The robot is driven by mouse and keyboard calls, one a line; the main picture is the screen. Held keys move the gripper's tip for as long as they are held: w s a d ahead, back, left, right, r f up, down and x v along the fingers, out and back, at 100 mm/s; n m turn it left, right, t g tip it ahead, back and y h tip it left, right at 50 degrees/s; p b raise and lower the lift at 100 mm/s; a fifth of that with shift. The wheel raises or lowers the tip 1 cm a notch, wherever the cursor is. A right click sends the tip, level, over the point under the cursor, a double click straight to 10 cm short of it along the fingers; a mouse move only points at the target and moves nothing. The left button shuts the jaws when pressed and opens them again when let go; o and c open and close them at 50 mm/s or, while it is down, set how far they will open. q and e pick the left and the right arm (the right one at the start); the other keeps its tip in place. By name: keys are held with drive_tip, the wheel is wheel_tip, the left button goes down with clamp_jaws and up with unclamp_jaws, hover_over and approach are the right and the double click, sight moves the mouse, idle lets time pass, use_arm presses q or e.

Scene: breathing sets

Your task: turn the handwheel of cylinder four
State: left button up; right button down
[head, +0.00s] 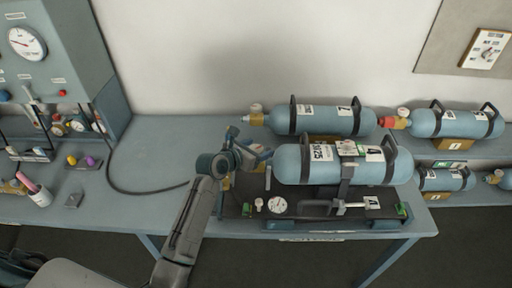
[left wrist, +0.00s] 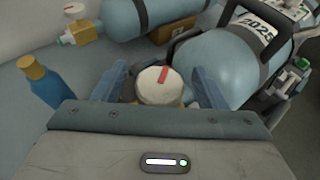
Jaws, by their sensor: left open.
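A light blue cylinder (head: 291,166) lies on its side in a dark cradle at the front of the bench, with a label reading 2025. It also shows in the left wrist view (left wrist: 235,68). My left gripper (head: 259,157) is at that end. In the left wrist view, the open fingers (left wrist: 160,84) stand either side of the handwheel; I cannot tell whether they touch it. In the head view my left gripper hides the handwheel. My right gripper is not in view.
Another blue cylinder (head: 326,121) lies behind, with its own white knob (left wrist: 74,10). A blue bottle (left wrist: 43,82) with a tan cap stands left of the fingers. More cylinders (head: 442,123) lie on the right. A gauge panel (head: 55,60) and hose stand left. The bench (head: 150,150) between is mostly clear.

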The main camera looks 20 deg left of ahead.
use_arm(q)
drive_tip(key=c, duration=1)
drive_tip(key=shift+m, duration=0.3)
drive_tip(key=m+g+h, duration=0.2)
drive_tip(key=shift+h, duration=0.4)
drive_tip(key=m+g+h, duration=0.3)
drive_tip(key=m+g, duration=0.1)
drive_tip(key=m, duration=0.1)
drive_tip(key=shift+h, duration=0.3)
drive_tip(key=m+g+h, duration=0.1)
drive_tip(key=m+g, duration=0.2)
drive_tip(key=shift+g+h, duration=0.3)
drive_tip(key=shift+g, duration=0.1)
drive_tip(key=shift+m+g+b, duration=0.3)
drive_tip(key=shift+m+g, duration=1.4)
drive_tip(key=shift+g, duration=0.1)
